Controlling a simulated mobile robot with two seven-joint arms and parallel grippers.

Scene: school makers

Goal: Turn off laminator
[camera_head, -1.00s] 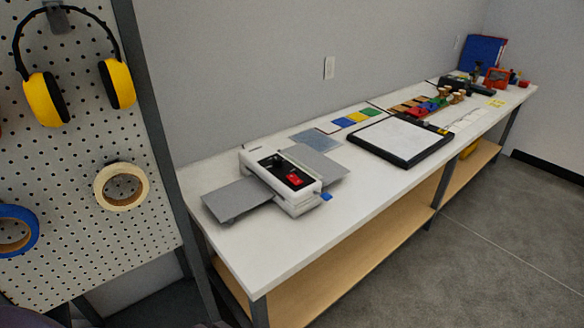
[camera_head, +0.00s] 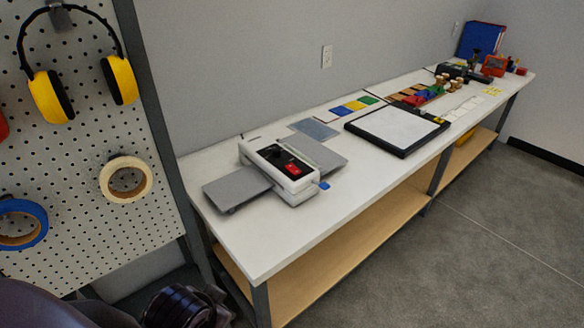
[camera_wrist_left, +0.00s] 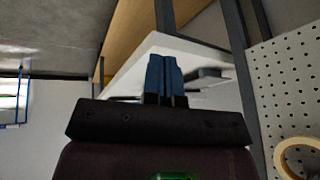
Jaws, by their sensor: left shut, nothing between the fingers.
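The laminator (camera_head: 301,188) is a white box with a black top panel, on the near part of the white workbench. A red switch (camera_head: 293,169) sits on its top panel, and a small blue part (camera_head: 324,185) sticks out at its right end. Grey trays extend from both sides. I cannot tell the switch's position. My left gripper (camera_wrist_left: 164,62) shows in the left wrist view with its blue fingers together and empty. The bench edge and a grey tray lie beyond it, apart from the fingers as far as I can tell. My right gripper is not in view.
A pegboard (camera_head: 75,190) with yellow earmuffs (camera_head: 48,97) and tape rolls (camera_head: 126,180) stands at the left. A black-framed board (camera_head: 398,130) and small coloured items lie farther along the bench (camera_head: 262,245). The floor at right is clear.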

